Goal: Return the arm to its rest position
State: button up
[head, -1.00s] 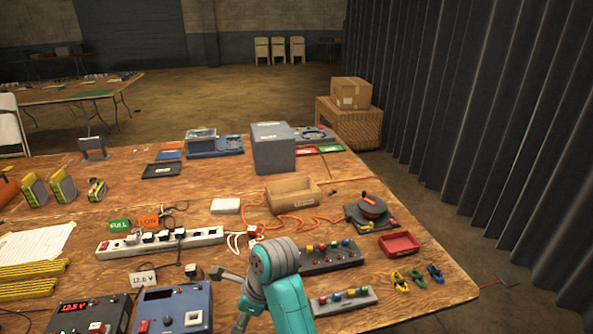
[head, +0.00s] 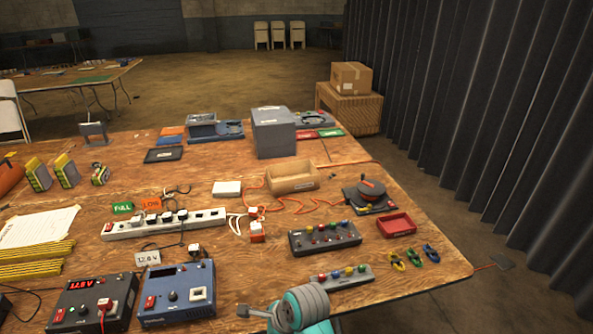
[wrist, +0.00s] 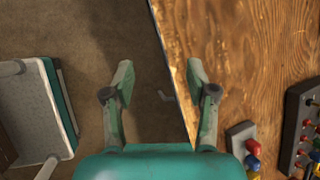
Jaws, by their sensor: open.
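My gripper (wrist: 160,78) is open and empty in the wrist view. Its two fingers are apart. The left finger is over the brown floor and the right one over the edge of the wooden table (wrist: 215,35). In the head view only a rounded grey joint and teal part of my arm (head: 302,308) show at the bottom, by the table's front edge. A small grey piece of the hand sticks out to its left. The fingertips cannot be made out there.
A blue meter box (head: 177,295), a dark meter box (head: 90,303) and two strips of coloured knobs (head: 325,238) lie near the front of the table. A white power strip (head: 165,223) lies behind. In the wrist view, a grey-topped teal part (wrist: 30,110) is at left.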

jog(key=s+d+f+n+t, duration=0.3)
jog(key=s+d+f, duration=0.4)
jog(key=d+f, duration=0.2)
jog(key=s+d+n+t+h, duration=0.2)
jog(key=s+d+n+t, duration=0.25)
jog(key=s+d, duration=0.65)
jog(key=s+d+r+n+t+h, duration=0.1)
jog(key=s+d+r+n+t, duration=0.1)
jog(key=s+r+n, duration=0.3)
jog(key=s+d+r+n+t+h, duration=0.1)
jog(key=s+r+n, duration=0.4)
jog(key=s+r, duration=0.7)
jog(key=s+d+t, duration=0.1)
jog(key=s+d, duration=0.1)
jog(key=s, duration=0.2)
jog(key=shift+s+d+r+h, duration=0.25)
jog(key=shift+d+r+h, duration=0.1)
jog(key=shift+d+h, duration=0.05)
jog(key=shift+t, duration=0.25)
